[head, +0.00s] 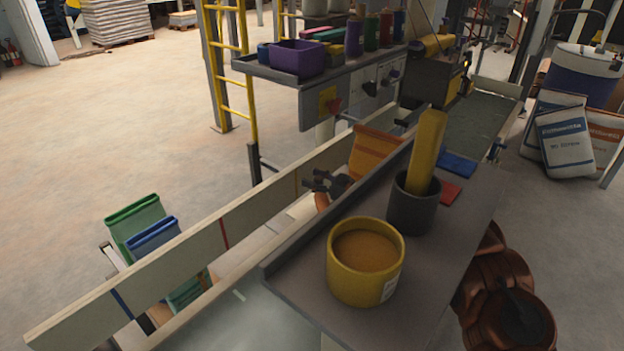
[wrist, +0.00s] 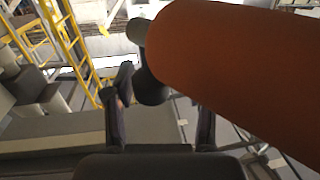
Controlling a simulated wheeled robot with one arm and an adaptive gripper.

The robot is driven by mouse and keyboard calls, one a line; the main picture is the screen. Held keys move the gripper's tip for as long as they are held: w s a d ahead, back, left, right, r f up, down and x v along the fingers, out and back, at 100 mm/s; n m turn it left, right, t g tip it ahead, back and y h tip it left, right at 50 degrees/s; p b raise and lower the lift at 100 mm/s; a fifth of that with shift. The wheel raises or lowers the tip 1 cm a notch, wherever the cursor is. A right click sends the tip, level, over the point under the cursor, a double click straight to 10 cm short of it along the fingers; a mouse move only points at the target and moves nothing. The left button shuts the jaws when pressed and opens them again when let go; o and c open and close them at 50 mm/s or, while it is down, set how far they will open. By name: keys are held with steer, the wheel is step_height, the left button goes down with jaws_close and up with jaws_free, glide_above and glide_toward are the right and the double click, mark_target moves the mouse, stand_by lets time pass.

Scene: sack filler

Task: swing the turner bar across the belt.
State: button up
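My gripper (head: 328,182) is beyond the grey shelf in the head view, low beside the long pale rail. In the wrist view my gripper (wrist: 162,100) has its two dark fingers spread apart. A thick orange cylinder (wrist: 235,65) fills the upper right there, very close to the camera, with a dark rounded end piece in front of the fingers. It may be the turner bar; I cannot tell for sure. It hides part of the right finger. I see no contact clearly. A grey-green belt (head: 485,122) shows at the upper right of the head view.
An orange sack (head: 375,148) stands right of my gripper. The grey shelf (head: 310,262) in front holds a yellow tub (head: 365,290) and a dark cup (head: 413,215). The pale rail (head: 255,212) has coloured marks. Green and blue sacks (head: 140,215) stand at left. Open floor lies beyond.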

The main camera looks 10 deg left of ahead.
stand_by(0.3)
steer(key=v, duration=1.2)
steer(key=shift+f, duration=0.1)
